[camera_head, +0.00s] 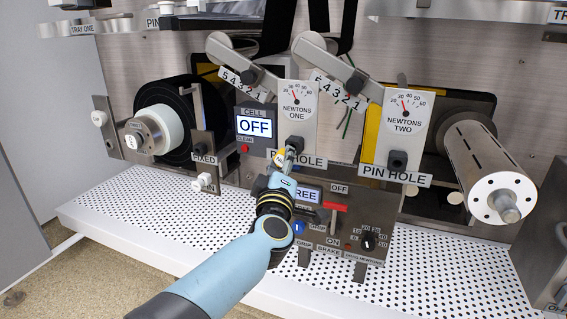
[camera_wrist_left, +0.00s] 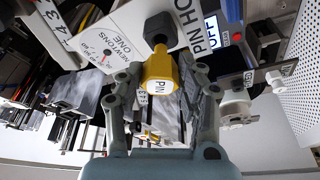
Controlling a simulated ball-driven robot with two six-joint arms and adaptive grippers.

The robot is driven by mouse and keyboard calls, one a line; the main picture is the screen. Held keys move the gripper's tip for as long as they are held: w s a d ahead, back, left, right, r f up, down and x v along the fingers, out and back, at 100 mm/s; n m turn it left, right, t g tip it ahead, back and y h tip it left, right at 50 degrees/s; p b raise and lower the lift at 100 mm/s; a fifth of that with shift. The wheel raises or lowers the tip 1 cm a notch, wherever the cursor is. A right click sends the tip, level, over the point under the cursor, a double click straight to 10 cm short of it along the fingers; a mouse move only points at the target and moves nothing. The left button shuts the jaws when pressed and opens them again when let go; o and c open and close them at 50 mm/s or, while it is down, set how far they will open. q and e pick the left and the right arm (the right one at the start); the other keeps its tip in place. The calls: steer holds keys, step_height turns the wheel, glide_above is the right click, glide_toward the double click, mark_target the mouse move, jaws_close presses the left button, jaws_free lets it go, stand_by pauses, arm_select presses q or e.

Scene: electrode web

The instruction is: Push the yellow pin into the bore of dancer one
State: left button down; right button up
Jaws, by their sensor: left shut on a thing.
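The yellow pin (camera_wrist_left: 160,72), with a white PIN label, is held between the fingers of my left gripper (camera_wrist_left: 163,88). In the head view only a small part of the pin (camera_head: 279,154) shows beside my left gripper (camera_head: 286,158). The pin's far end points at the dark bore block (camera_wrist_left: 157,28) below the NEWTONS ONE dial of dancer one (camera_head: 297,103). The pin and block overlap in the wrist view; I cannot tell how far the pin is in. The PIN HOLE label (camera_head: 312,162) is partly hidden by my gripper. My right gripper is not in view.
Dancer two's plate (camera_head: 403,120) with its own dark bore block (camera_head: 397,160) stands to the right. A control box (camera_head: 345,215) with a red lever sits below my gripper. A white roll (camera_head: 158,128) is left, a metal drum (camera_head: 488,172) right.

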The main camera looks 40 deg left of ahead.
arm_select(q)
steer(key=shift+p, duration=0.6)
stand_by(1.1)
steer(key=shift+w+a+b, duration=0.2)
steer(key=shift+w+a, duration=0.05)
steer(key=shift+w, duration=0.75)
steer(key=shift+w+a+b, duration=0.15)
steer(key=shift+w+a, duration=0.1)
steer(key=shift+w, duration=0.75)
steer(key=c, duration=0.8)
jaws_free()
steer(key=shift+o, duration=0.2)
steer(key=v, duration=1.2)
